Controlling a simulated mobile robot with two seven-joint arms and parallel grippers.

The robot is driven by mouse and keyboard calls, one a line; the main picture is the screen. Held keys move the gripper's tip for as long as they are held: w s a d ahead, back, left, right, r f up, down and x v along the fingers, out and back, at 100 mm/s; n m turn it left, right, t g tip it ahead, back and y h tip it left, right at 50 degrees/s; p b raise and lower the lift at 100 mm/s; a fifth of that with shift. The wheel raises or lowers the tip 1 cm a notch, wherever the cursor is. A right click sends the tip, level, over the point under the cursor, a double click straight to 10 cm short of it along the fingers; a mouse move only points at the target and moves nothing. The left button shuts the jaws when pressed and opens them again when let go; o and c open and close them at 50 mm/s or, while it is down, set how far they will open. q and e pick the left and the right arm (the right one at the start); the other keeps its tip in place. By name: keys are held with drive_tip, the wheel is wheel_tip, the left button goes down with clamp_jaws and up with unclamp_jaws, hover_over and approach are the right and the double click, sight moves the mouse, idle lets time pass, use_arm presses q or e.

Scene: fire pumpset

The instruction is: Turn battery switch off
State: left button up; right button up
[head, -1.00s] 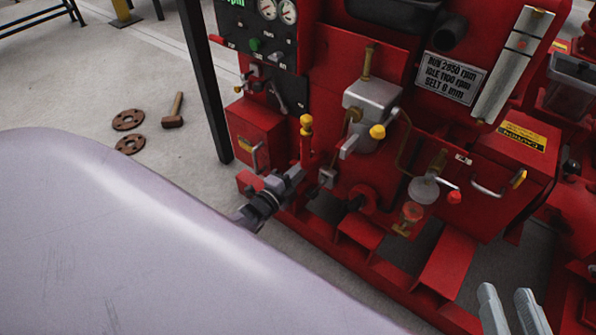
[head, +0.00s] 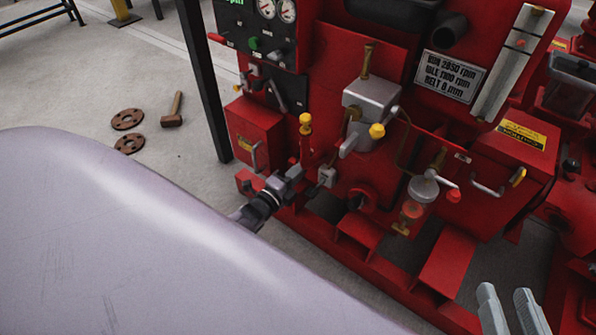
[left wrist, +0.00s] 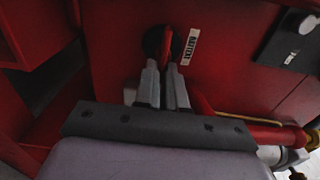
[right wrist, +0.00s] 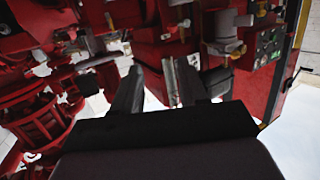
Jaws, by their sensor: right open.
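The battery switch has a red handle (left wrist: 167,42) on a round black base, on a red panel in the left wrist view. A white label (left wrist: 190,46) is beside it. My left gripper (left wrist: 162,72) has its grey fingers close together on either side of the handle, which stands between their tips.
The red pumpset fills the centre and right, with a silver unit (head: 371,112), a rating plate (head: 450,77) and a gauge panel (head: 262,45). A hammer (head: 173,112) and rusty flanges (head: 128,119) lie on the open floor.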

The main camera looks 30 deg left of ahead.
use_arm(q)
drive_tip(key=o, duration=0.3)
drive_tip(key=s+p, duration=0.3)
drive_tip(key=s, duration=0.4)
drive_tip(key=shift+a, duration=0.3)
use_arm(e)
drive_tip(key=shift+w+a+f+m+g+y, duration=0.15)
drive_tip(key=shift+a+m+g, duration=0.1)
drive_tip(key=shift+a+g, duration=0.15)
drive_tip(key=shift+w+a+m+g+y, duration=0.15)
drive_tip(key=shift+a+m+g, duration=0.15)
drive_tip(key=shift+a, duration=0.15)
use_arm(q)
drive_tip(key=shift+s, duration=0.1)
